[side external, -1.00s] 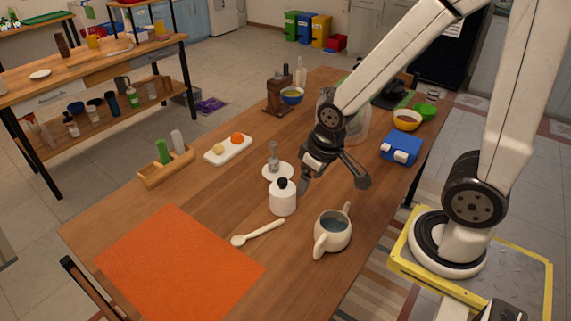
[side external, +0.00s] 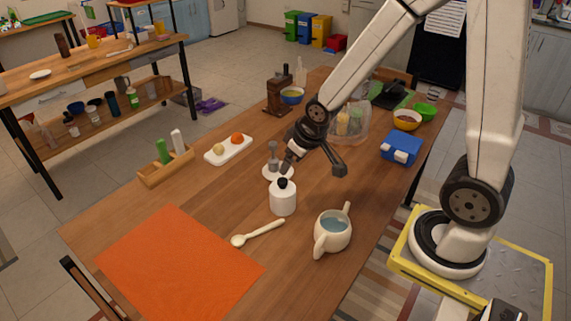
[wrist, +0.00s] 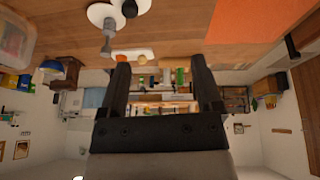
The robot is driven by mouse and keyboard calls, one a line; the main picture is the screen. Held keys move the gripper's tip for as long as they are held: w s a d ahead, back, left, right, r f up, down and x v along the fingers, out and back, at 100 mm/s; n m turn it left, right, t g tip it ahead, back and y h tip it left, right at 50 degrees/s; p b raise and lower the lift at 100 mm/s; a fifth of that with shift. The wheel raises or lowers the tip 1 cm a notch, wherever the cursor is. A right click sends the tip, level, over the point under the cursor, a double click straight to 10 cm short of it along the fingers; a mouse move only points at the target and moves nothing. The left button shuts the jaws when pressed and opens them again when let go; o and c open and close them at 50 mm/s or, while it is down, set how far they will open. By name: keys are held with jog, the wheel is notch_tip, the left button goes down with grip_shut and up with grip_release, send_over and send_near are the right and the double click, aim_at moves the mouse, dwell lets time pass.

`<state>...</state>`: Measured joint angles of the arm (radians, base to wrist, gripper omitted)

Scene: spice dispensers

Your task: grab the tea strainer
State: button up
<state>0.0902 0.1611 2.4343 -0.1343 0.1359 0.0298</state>
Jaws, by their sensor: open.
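The likely tea strainer (side external: 272,156) is a small grey upright piece on a round white saucer (side external: 267,174) near the middle of the table. In the upside-down wrist view the strainer (wrist: 107,32) shows at the upper left, outside my fingers, over the saucer (wrist: 95,14). My gripper (side external: 313,166) is open and empty, just right of the strainer in the side view and above the table. One fingertip is close to the saucer; I cannot tell the exact gap. Both fingers show in the wrist view (wrist: 161,65) with nothing between them.
A white bottle with a black cap (side external: 283,199) stands in front of the saucer. A white tray (side external: 219,155) with two round items, a wooden rack (side external: 165,173) and a clear container (side external: 352,122) are around. An orange mat (side external: 180,260) is front left.

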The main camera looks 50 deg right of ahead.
jog(key=w+d+f+n+t, duration=0.1)
jog(key=w+d+f+t, duration=0.2)
jog(key=w+d, duration=0.45)
jog(key=w+d+f+n+t, duration=0.1)
jog(key=w+d+f+t, duration=0.25)
jog(key=w+d, duration=0.4)
jog(key=n+t+y, duration=0.2)
jog(key=t+y, duration=0.4)
jog(key=y, duration=0.1)
send_near(272, 143)
jog(key=shift+x, duration=1.1)
jog(key=shift+w+d+f, duration=0.15)
jog(key=shift+x, duration=3.8)
jog(key=shift+f, duration=0.1)
grip_shut()
